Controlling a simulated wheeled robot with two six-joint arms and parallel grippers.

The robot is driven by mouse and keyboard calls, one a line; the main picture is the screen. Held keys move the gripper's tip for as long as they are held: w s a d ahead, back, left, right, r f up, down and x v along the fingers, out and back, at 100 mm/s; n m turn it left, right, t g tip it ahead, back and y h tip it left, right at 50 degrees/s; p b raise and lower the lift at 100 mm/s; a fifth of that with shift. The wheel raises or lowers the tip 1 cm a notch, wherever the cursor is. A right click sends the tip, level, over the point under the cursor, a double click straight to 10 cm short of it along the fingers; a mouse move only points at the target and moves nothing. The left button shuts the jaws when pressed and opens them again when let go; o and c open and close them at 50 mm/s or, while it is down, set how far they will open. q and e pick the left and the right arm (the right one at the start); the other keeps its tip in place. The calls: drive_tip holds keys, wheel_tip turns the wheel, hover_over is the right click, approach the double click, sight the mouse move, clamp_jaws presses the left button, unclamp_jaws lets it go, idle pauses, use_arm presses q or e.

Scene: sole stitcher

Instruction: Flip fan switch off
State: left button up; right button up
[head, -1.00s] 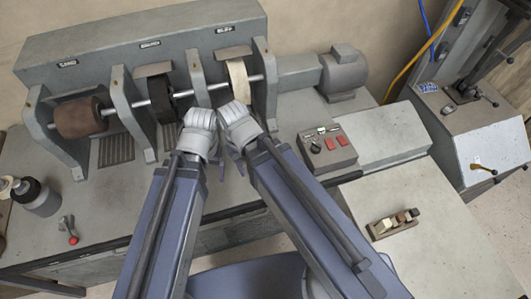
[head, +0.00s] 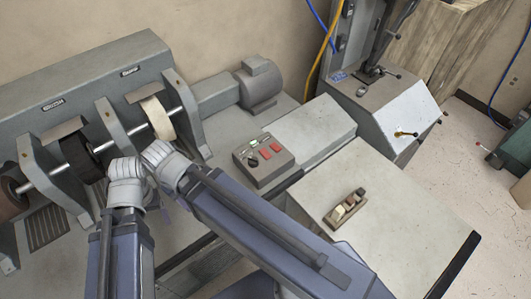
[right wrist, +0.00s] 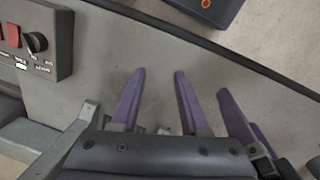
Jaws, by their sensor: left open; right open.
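A grey control box (head: 264,160) stands on the bench at the right end of the machine in the head view. It carries two red switches, a black knob and a small green-lit part. The labels are too small to read, so I cannot tell which is the fan switch. The box also shows at the upper left of the right wrist view (right wrist: 62,50). My left gripper (head: 127,172) is left of the box and apart from it. My right gripper (right wrist: 159,72) is open and empty, its fingers right of the box. In the head view its fingers are mostly hidden.
A shaft with a pale wheel (head: 157,117) and a dark wheel (head: 80,158) runs behind my arms, with a motor (head: 259,85) at its end. A small wooden-and-metal tool (head: 345,207) lies on the front table. A grey machine (head: 378,110) stands at the back right.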

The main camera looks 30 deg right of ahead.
drive_tip(key=shift+w+d+r, duration=0.1)
drive_tip(key=shift+c, duration=0.8)
drive_tip(key=w+d+n, duration=0.1)
drive_tip(key=d, duration=0.1)
drive_tip(key=w+d+r+n+p, duration=0.1)
drive_tip(key=d, duration=0.1)
drive_tip(key=w+d+n+p, duration=0.1)
drive_tip(key=w+d, duration=0.1)
drive_tip(key=shift+d+r+y, duration=0.1)
drive_tip(key=shift+r+y, duration=0.2)
clamp_jaws()
drive_tip(key=w+d+r+n+p, duration=0.2)
drive_tip(key=d+n, duration=0.4)
drive_tip(key=d, duration=0.6)
drive_tip(key=w+d+r+n+t+p, duration=0.1)
drive_tip(key=d+n, duration=0.5)
drive_tip(key=d, duration=0.7)
drive_tip(key=shift+w+d+r+t+y+p, duration=0.3)
drive_tip(key=shift+w+r+p, duration=0.15)
drive_tip(key=shift+r+p, duration=0.25)
